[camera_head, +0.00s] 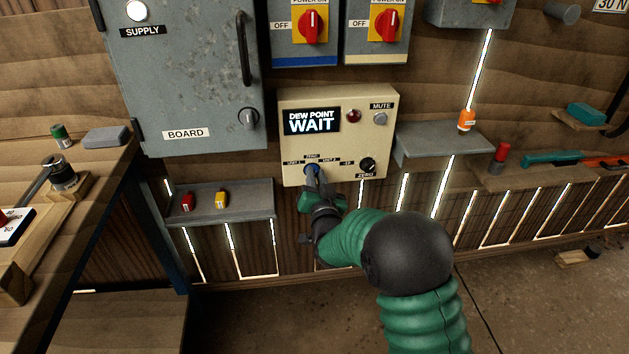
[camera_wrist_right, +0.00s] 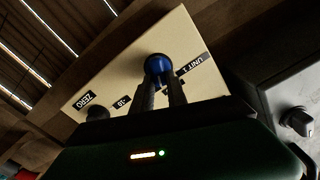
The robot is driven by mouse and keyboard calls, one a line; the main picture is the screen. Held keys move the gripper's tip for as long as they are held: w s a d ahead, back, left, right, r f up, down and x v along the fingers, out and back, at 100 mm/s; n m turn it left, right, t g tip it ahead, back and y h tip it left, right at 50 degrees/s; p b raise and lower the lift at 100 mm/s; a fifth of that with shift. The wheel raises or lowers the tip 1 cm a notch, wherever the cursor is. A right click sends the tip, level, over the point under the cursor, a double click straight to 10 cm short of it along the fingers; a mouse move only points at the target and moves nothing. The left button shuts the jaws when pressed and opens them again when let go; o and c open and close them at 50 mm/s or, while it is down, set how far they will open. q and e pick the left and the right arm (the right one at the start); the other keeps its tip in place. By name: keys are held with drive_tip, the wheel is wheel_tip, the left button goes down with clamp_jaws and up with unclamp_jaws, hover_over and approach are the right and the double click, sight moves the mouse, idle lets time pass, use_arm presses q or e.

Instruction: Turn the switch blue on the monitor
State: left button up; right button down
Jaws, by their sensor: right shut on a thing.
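The monitor is a cream box (camera_head: 346,133) on the wooden wall. Its screen (camera_head: 312,121) reads "DEW POINT WAIT". The blue switch (camera_head: 311,168) is at its lower left, with labels around it, partly covered by my gripper. My right gripper (camera_head: 314,178) reaches the monitor from below. In the right wrist view the two dark fingers (camera_wrist_right: 163,88) are shut on the blue switch (camera_wrist_right: 158,65), one on each side. The "UNIT 1" label shows beside it in that view. My left gripper is not in view.
A black "ZERO" knob (camera_head: 367,165), a red lamp (camera_head: 354,116) and a grey mute button (camera_head: 380,118) are on the same monitor. A grey cabinet (camera_head: 190,75) stands to its left. Small shelves are on both sides, the left one (camera_head: 245,200) holding red and yellow items.

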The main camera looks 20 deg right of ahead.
drive_tip(key=m+b, duration=0.1)
drive_tip(key=m, duration=0.1)
drive_tip(key=f+m+b, duration=0.1)
drive_tip(key=m, duration=0.2)
drive_tip(key=shift+s+d, duration=0.1)
drive_tip(key=shift+d, duration=0.05)
idle(0.6)
drive_tip(key=c, duration=1.3)
unclamp_jaws()
drive_tip(key=shift+r, duration=0.1)
drive_tip(key=shift+r, duration=0.1)
drive_tip(key=shift+s, duration=0.4)
drive_tip(key=p+v, duration=0.7)
drive_tip(key=v, duration=0.9)
